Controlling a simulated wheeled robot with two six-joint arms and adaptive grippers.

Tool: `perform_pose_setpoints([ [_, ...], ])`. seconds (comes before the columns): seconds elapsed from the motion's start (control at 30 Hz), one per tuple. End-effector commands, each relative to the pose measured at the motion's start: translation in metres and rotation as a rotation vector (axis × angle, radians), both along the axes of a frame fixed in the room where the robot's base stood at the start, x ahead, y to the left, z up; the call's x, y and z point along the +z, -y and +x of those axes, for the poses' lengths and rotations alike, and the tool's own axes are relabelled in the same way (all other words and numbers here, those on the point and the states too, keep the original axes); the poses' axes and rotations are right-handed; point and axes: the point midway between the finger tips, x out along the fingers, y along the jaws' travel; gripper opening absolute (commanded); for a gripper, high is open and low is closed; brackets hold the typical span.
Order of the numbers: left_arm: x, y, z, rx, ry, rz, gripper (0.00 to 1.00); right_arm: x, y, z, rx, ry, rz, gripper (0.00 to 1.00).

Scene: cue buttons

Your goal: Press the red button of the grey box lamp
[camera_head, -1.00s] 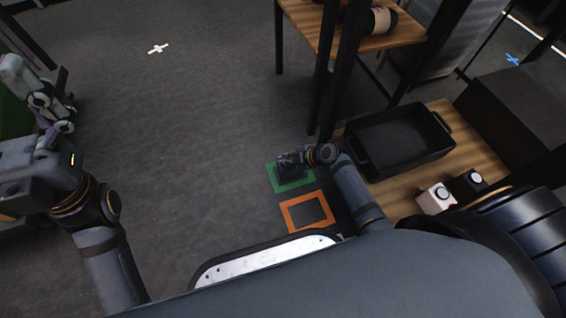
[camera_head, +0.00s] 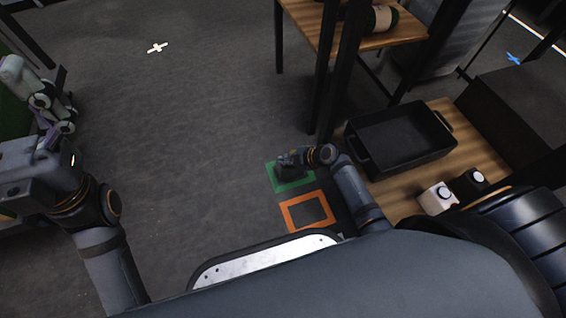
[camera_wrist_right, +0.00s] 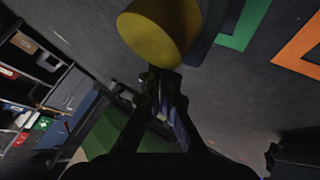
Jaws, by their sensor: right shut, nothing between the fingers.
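My right gripper (camera_head: 283,160) is low over the green-outlined square (camera_head: 308,180) on the floor side. In the right wrist view its fingers (camera_wrist_right: 163,88) are shut with nothing between them. A yellow round-ended cylinder (camera_wrist_right: 158,30) is close beyond the fingertips there; whether they touch it I cannot tell. A dark shape (camera_head: 292,174) lies under the right gripper, mostly covered by it. I cannot make out a grey box lamp or a red button in either view.
An orange-outlined square (camera_head: 325,224) lies nearer me. At right, a wooden surface (camera_head: 476,140) bears a black tray (camera_head: 357,150), a pale box (camera_head: 432,206) and a black box (camera_head: 458,189), each box with a white round top. The floor at left-centre is clear.

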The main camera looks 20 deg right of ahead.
Motion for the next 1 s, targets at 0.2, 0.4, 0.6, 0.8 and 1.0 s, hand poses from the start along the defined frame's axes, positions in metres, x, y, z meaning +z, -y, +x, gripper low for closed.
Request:
perform_pose_setpoints([
  [0.2, 0.0007, 0.0000, -0.0002, 0.000, 0.001, 0.000, 1.00, 0.0007, -0.0001, 0.0002, -0.001, 0.001, 0.000, 0.00],
  [0.4, -0.0013, 0.0000, -0.0002, 0.000, 0.001, 0.000, 1.00, -0.0015, -0.0001, 0.0002, -0.001, 0.001, 0.000, 0.00],
  [0.6, -0.0035, -0.0001, -0.0002, 0.000, 0.001, 0.000, 1.00, -0.0040, -0.0002, 0.0002, 0.000, 0.000, 0.000, 0.00],
  [0.8, -0.0057, 0.0000, -0.0002, 0.000, 0.001, 0.000, 1.00, -0.0065, -0.0001, 0.0002, 0.000, 0.000, 0.000, 0.00],
  [1.0, -0.0038, 0.0000, -0.0002, 0.000, 0.001, 0.000, 1.00, -0.0045, -0.0001, 0.0001, 0.000, 0.000, 0.000, 0.00],
])
